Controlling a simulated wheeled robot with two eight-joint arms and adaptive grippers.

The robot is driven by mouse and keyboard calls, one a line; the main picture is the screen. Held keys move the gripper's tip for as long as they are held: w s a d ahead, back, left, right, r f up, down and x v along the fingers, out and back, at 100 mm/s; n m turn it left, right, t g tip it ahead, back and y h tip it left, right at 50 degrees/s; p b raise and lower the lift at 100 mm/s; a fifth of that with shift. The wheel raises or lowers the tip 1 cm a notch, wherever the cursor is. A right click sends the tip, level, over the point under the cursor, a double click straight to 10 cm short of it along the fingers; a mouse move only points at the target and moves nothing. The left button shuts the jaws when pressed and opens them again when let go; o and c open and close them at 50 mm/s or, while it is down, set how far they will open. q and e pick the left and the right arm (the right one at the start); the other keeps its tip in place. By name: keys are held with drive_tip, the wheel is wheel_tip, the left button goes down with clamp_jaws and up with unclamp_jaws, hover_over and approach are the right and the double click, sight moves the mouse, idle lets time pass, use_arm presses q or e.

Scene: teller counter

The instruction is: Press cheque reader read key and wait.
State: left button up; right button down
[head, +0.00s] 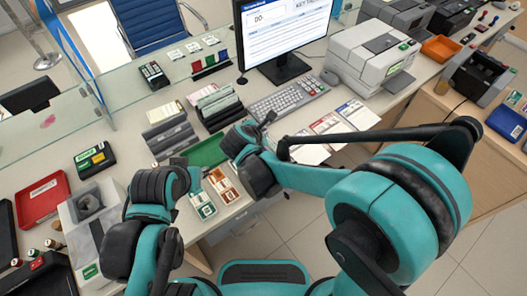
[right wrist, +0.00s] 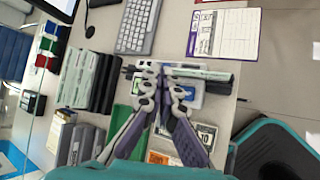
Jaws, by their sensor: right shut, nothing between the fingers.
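My right gripper (head: 264,122) is over the counter in front of the keyboard in the head view. In the right wrist view its fingers (right wrist: 162,72) are together and empty, above a small dark device (right wrist: 218,88) with light and blue parts. This may be the cheque reader; its key cannot be made out, and the fingers cover part of it. Whether the fingertips touch it cannot be told. In the head view my right wrist and arm hide this spot. My left arm is at the lower left, but its gripper does not show.
A keyboard (head: 288,98) and monitor (head: 285,35) stand behind the gripper.

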drive_tip(key=shift+f, duration=0.15)
wheel_tip(320, 180, down, 9)
drive_tip(key=b, duration=0.7)
drive_tip(key=shift+r, duration=0.2)
idle(1.0)
drive_tip(key=shift+f+b, duration=0.4)
drive_tip(key=shift+b, duration=0.1)
drive_tip(key=shift+f+b, duration=0.45)
idle(0.5)
drive_tip(key=shift+r, duration=0.15)
drive_tip(key=shift+r+p, duration=0.7)
drive_tip(key=shift+r, duration=0.05)
